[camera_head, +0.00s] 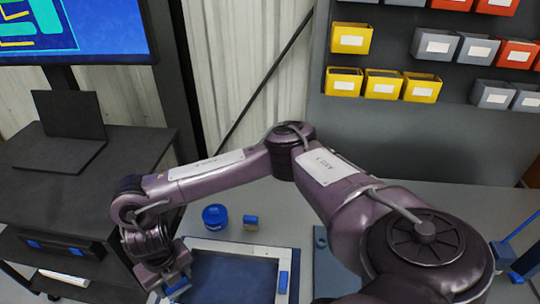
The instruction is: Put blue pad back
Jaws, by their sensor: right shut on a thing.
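My right gripper (176,284) reaches across to the lower left of the head view. It is shut on a small blue piece (180,291) by the left edge of a white-framed panel. Whether this piece is fixed to the frame cannot be told. The panel (235,280) has a dark blue pad-like surface, and its lower part is cut off by the picture edge. A similar blue piece (283,282) sits on its right rim. My left gripper is not in view.
On the grey bench (300,215), a round blue container (214,216) and a small blue-and-tan block (250,222) stand behind the panel. Yellow bins (382,84) hang on the back rack. A dark cart (60,165) with a laptop (70,130) stands left.

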